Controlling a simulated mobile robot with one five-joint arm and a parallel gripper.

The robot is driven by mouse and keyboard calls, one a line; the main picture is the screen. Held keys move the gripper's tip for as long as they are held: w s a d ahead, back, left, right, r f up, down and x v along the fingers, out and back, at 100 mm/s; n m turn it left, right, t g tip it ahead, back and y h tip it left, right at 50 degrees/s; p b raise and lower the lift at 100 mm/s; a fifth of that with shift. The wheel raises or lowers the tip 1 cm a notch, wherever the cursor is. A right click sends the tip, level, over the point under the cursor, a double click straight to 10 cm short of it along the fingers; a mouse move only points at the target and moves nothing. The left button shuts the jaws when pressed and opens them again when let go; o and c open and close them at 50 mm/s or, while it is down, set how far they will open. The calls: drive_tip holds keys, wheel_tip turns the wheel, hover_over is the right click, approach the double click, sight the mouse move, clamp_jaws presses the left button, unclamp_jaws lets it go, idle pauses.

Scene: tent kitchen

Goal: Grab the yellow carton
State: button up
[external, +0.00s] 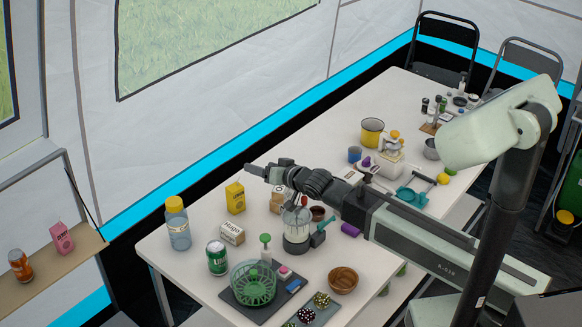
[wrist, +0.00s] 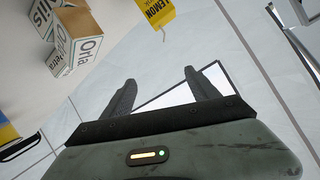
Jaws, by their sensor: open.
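The yellow carton (external: 235,198) stands upright on the white table, near its long edge by the tent wall. In the wrist view, part of the yellow carton (wrist: 155,10) with dark lettering shows at the top edge, cut off by the frame. My gripper (external: 252,169) is above the table and appears up and to the right of the carton in the external view. In the wrist view, the fingers of my gripper (wrist: 159,78) are spread apart with nothing between them. The carton lies beyond the fingertips and is not touched.
A small lettered box (external: 232,234), a blue bottle with a yellow cap (external: 178,226) and a green can (external: 217,259) stand near the carton. A glass jar (external: 297,230) is under my arm. A lettered box (wrist: 78,48) shows upper left in the wrist view.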

sight(238, 190)
drive_tip(key=s+a+f+n+b, duration=0.3)
drive_tip(key=s+a+f+n, duration=0.1)
drive_tip(key=a+f, duration=0.15)
drive_tip(key=shift+g+h, duration=0.3)
drive_tip(key=shift+h, duration=0.1)
drive_tip(key=b+x, duration=0.1)
drive_tip(key=x, duration=0.1)
drive_tip(key=b+x, duration=0.1)
drive_tip(key=x, duration=0.2)
drive_tip(key=d+f+b+x, duration=0.1)
drive_tip(key=x, duration=0.2)
drive_tip(key=shift+w+d, duration=0.1)
drive_tip(key=shift+w, duration=0.05)
drive_tip(key=shift+r, duration=0.1)
drive_tip(key=shift+c, duration=0.9)
drive_tip(key=c, duration=1.2)
wheel_tip(238, 190, up, 10)
drive_tip(key=p, duration=1)
drive_tip(key=shift+r, duration=0.15)
